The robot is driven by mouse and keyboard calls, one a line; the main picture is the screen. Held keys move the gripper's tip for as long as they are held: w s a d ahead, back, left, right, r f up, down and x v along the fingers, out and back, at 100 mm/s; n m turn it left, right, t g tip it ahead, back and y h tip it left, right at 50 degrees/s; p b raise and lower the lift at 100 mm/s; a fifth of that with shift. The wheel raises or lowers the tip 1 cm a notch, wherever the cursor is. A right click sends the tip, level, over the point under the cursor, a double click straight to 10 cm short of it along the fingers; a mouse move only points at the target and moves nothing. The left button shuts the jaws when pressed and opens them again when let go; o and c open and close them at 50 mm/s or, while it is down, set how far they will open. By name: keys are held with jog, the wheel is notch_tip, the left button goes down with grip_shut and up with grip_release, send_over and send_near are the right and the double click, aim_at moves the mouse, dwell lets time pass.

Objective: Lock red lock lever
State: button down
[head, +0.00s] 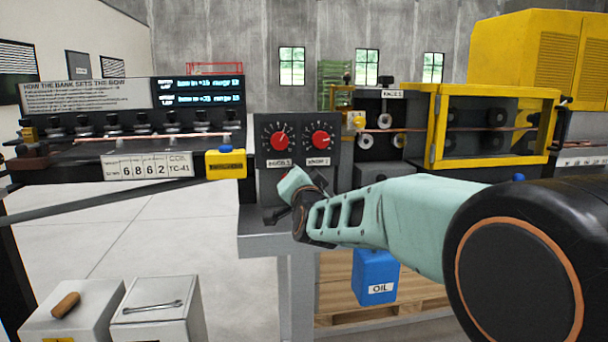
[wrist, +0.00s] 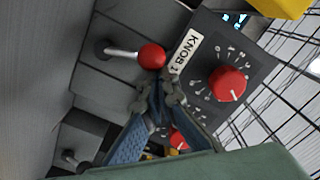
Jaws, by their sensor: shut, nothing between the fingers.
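The red lock lever (wrist: 151,56) shows in the wrist view as a metal rod with a red ball end, standing out from a grey block beside the KNOB 1 label. My gripper (wrist: 160,92) is shut and empty. In the wrist view its tips appear just below the red ball, with a small gap in the picture; I cannot tell the depth between them. In the head view my gripper (head: 272,213) is at the front of the dial panel, largely hidden by my wrist.
A dial panel (head: 300,125) with red knobs stands close behind my gripper. KNOB 1 (wrist: 228,84) is right of the lever in the wrist view. A yellow-framed cage (head: 436,125) stands on the right.

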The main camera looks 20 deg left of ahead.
jog(key=shift+s+a+f+n, duration=0.3)
jog(key=shift+a+n, duration=0.2)
jog(key=shift+n, duration=0.1)
jog(key=shift+s+a+f+n, duration=0.15)
jog(key=shift+s+a+n, duration=0.15)
jog(key=shift+a+n, duration=0.25)
jog(key=shift+s+f, duration=0.15)
jog(key=shift+s+b, duration=0.1)
jog(key=shift+b, duration=0.2)
